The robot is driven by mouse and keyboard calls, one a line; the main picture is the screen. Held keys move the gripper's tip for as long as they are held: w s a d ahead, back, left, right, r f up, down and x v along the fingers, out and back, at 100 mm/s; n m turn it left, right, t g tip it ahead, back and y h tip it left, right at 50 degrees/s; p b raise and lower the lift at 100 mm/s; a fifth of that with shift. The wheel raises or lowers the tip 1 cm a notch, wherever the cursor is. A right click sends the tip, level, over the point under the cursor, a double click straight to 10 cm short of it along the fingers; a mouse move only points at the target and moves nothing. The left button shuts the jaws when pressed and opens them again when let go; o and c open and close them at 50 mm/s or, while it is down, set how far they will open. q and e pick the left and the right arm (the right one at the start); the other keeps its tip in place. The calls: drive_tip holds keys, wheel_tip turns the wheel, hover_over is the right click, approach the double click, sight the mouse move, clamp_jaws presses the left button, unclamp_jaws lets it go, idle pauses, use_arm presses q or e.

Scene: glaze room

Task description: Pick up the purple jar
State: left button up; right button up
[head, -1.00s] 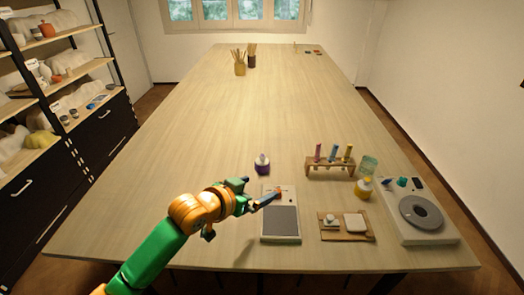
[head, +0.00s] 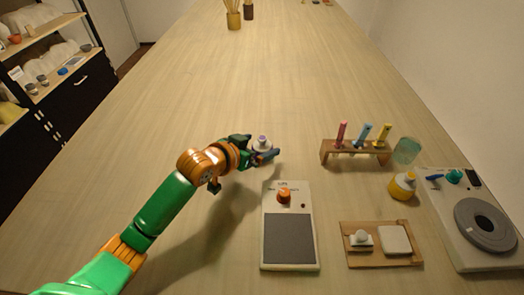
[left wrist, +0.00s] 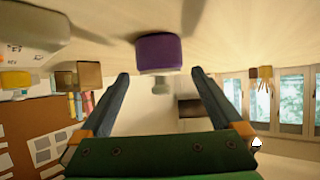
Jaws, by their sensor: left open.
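The purple jar (head: 262,143) with a white top stands on the table, just above the balance in the head view. My left gripper (head: 260,150) is at the jar, its fingers partly hiding the jar's lower part. In the left wrist view the jar (left wrist: 158,53) shows upside down between the two spread fingers of the left gripper (left wrist: 158,80), near the fingertips. The gripper is open, with a gap on each side of the jar. My right gripper is not in view.
A balance (head: 290,241) with an orange knob lies just below the jar. To the right are a tube rack (head: 355,153), a yellow bottle (head: 402,186), a wooden board (head: 382,258) and a device with a grey ring (head: 487,220).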

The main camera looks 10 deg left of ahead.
sight(268, 140)
use_arm(q)
drive_tip(key=x, duration=0.5)
drive_tip(key=shift+w+f, duration=0.15)
drive_tip(key=shift+f, duration=0.15)
drive_tip(key=c, duration=1.4)
clamp_jaws()
drive_tip(key=shift+r, duration=0.15)
